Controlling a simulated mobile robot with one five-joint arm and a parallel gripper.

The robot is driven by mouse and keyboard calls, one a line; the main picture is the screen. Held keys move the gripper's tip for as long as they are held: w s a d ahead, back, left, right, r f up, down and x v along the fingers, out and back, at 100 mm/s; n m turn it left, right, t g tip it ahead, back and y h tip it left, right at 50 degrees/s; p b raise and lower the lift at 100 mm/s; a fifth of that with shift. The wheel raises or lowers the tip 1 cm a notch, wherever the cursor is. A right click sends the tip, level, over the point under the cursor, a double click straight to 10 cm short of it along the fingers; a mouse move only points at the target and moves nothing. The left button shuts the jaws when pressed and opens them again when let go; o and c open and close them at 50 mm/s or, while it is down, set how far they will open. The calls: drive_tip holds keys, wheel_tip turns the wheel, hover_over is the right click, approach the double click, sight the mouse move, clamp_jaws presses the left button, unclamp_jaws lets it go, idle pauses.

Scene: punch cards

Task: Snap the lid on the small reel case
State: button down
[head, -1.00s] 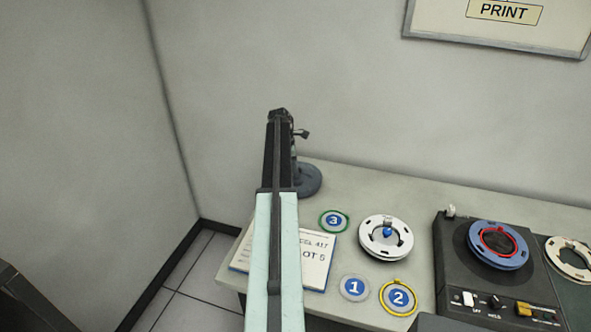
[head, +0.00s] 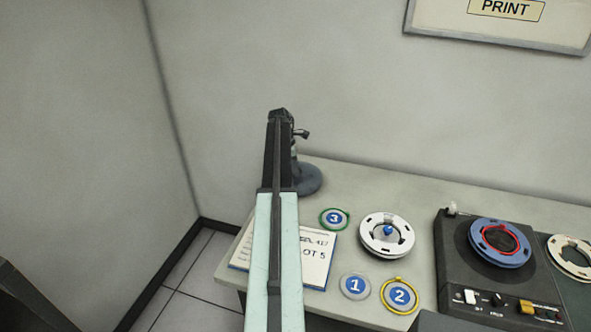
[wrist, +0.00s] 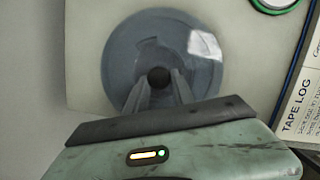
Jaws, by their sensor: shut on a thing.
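The round blue-grey lid (wrist: 120,55) fills the middle of the wrist view, with a dark knob (wrist: 158,77) at its centre. My gripper (wrist: 160,88) points down over it, its two fingers closed on the knob. In the head view the blue-grey round piece (head: 311,181) sits at the back left of the table, partly behind my arm. My gripper is mostly hidden there. The small case is not clearly told apart from the lid, so I cannot tell whether the lid is seated.
A tape log sheet (head: 316,268) lies in front, partly behind my arm. Discs marked 3 (head: 334,218), 1 (head: 355,287) and 2 (head: 399,296) and a white reel (head: 387,236) lie to the right. A tape deck (head: 487,280) stands farther right. Walls rise behind and left.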

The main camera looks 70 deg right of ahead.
drive_tip(key=shift+f, duration=0.3)
drive_tip(key=c, duration=1)
unclamp_jaws()
drive_tip(key=shift+c, duration=1)
wheel_tip(320, 180, up, 7)
drive_tip(key=p, duration=0.6)
drive_tip(key=shift+r+p, duration=0.1)
drive_tip(key=shift+p, duration=0.3)
